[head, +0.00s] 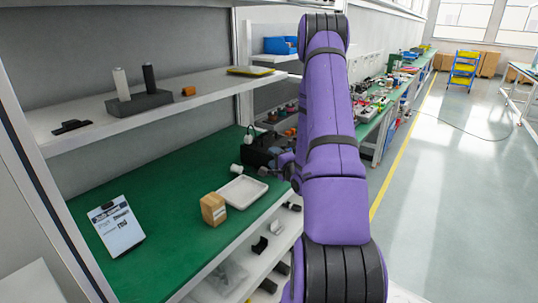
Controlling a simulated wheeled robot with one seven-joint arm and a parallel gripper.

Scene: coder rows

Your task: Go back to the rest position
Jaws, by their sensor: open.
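My purple arm rises through the middle of the head view and hides part of the bench. My gripper (272,170) shows as small grey parts just left of the arm, partly hidden behind it. It is open, with nothing visible between its fingers. It is over the green bench top (160,195), near a black box (262,148) and above the right end of a white tray (243,191). Whether it touches the black box cannot be told.
A cardboard box (213,209), a white cylinder (236,168) and a clipboard (117,226) are on the bench. An upper shelf (165,118) holds a dark block with two cylinders (138,101). Shelf posts stand close. The floor (450,200) at right is clear.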

